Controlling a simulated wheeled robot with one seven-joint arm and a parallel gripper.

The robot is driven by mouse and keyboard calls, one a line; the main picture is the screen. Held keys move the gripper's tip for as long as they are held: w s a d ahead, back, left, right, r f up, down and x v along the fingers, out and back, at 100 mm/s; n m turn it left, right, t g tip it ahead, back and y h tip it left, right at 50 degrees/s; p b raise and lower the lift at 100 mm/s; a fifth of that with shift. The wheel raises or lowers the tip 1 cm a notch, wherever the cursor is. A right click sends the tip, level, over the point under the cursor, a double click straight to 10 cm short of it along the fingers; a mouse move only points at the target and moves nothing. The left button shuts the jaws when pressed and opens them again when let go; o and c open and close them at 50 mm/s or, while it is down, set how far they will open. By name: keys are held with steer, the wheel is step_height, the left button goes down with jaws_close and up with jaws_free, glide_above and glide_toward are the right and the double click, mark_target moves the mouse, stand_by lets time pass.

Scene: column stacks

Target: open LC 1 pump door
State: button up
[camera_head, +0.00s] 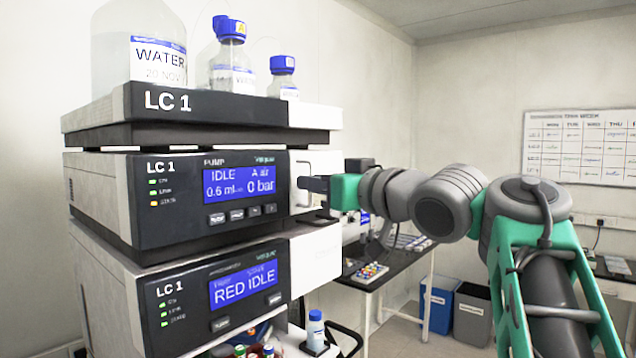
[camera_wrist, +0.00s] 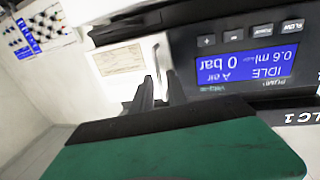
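The LC 1 pump module (camera_head: 180,192) is the middle unit of the stack, with a blue screen reading IDLE, 0.6 ml and 0 bar. Its white door (camera_head: 300,160) is at the right end of the front and looks closed. A thin handle (camera_head: 304,163) stands on it. My gripper (camera_head: 306,184) is right at the door, beside the handle. In the wrist view my gripper's two dark fingers (camera_wrist: 161,83) stand a little apart, pointing at the white door (camera_wrist: 125,62). The handle lies close to the fingertips; I cannot tell whether they touch it.
Bottles (camera_head: 232,62) stand on the tray (camera_head: 130,112) above the pump. A second LC 1 unit (camera_head: 215,295) reading RED IDLE sits below. A black-topped table (camera_head: 395,262) and two bins (camera_head: 455,308) are behind at the right.

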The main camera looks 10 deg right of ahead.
jaws_close()
stand_by(1.1)
